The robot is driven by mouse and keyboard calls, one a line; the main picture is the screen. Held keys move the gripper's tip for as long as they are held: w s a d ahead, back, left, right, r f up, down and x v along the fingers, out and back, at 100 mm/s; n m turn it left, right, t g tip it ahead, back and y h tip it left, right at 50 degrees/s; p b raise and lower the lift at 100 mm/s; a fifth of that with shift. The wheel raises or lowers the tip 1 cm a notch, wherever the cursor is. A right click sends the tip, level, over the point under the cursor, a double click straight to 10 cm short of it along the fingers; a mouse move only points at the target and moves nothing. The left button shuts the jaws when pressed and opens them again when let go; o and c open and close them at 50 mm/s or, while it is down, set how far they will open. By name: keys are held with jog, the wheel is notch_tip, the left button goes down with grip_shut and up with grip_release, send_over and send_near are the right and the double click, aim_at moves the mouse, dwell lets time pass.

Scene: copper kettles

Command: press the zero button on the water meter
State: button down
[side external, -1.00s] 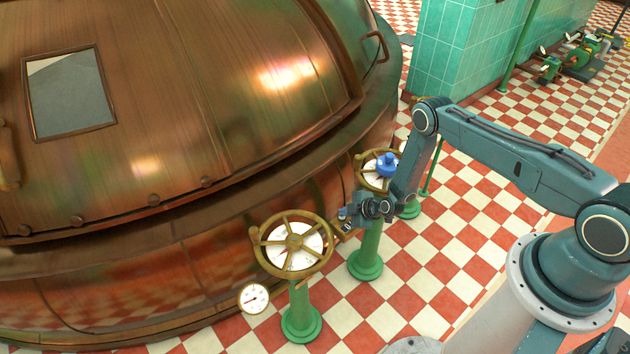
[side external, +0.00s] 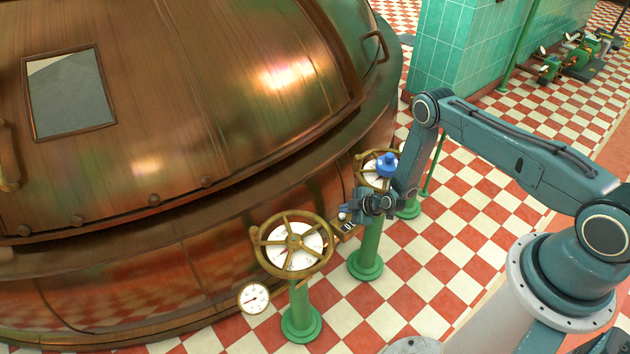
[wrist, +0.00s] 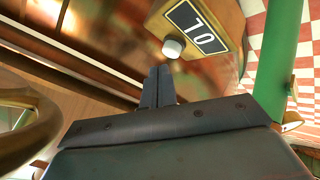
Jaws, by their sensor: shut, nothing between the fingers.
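The water meter (wrist: 222,12) is a brass-coloured box with a black display (wrist: 196,27) showing white figures, at the top of the wrist view. Its pale round button (wrist: 173,47) stands out beside the display. My gripper (wrist: 159,72) is shut and empty, its fingertips just below the button in the wrist view, with a small gap in the picture. I cannot tell the gap's depth. In the side view the meter (side external: 347,231) shows partly beneath my gripper (side external: 346,212), between two valve wheels. The button is not clear there.
A brass handwheel on a green post (side external: 293,245) stands left of my gripper; a round gauge (side external: 254,297) is below it. Another handwheel (side external: 366,158) with a blue fitting (side external: 387,164) is behind my wrist. The copper kettle (side external: 215,215) lies close on the left.

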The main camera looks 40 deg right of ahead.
jog(key=shift+r, duration=0.15)
jog(key=shift+r, duration=2.35)
